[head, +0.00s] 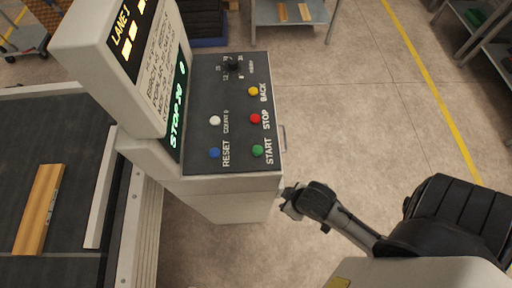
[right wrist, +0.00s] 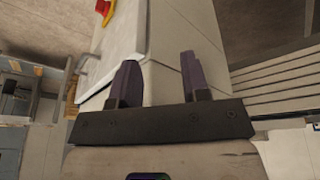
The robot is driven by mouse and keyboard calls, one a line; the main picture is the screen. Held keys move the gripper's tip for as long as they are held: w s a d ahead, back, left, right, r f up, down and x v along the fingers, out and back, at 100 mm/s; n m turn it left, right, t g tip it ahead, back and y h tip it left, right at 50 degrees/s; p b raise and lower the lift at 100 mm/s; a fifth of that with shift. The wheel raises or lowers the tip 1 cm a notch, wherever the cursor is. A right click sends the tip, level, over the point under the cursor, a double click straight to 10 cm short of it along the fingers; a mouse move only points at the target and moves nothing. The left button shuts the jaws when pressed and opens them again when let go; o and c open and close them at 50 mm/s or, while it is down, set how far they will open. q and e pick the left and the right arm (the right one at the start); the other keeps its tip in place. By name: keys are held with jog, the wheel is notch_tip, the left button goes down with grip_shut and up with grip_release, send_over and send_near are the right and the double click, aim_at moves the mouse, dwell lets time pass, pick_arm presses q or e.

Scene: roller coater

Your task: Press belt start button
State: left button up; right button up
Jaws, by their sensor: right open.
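The control panel (head: 190,105) is a dark sloped plate on a pale console, in the head view. Its green START button (head: 257,151) is at the lower right, below the red STOP button (head: 255,118) and the yellow BACK button (head: 253,91). The blue RESET button (head: 214,153) is left of START. My right gripper (head: 286,203) is just right of and below the panel's near corner, apart from the START button. In the right wrist view its two fingers (right wrist: 158,82) stand apart with nothing between them, facing the console's pale side. My left gripper does not show.
A conveyor belt (head: 75,150) with a wooden board (head: 40,208) lies at left. A small handle (head: 283,138) sticks out from the console's right side.

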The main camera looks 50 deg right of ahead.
jog(key=shift+s+a+f, duration=0.1)
jog(key=shift+s, duration=0.15)
jog(key=shift+a, duration=0.1)
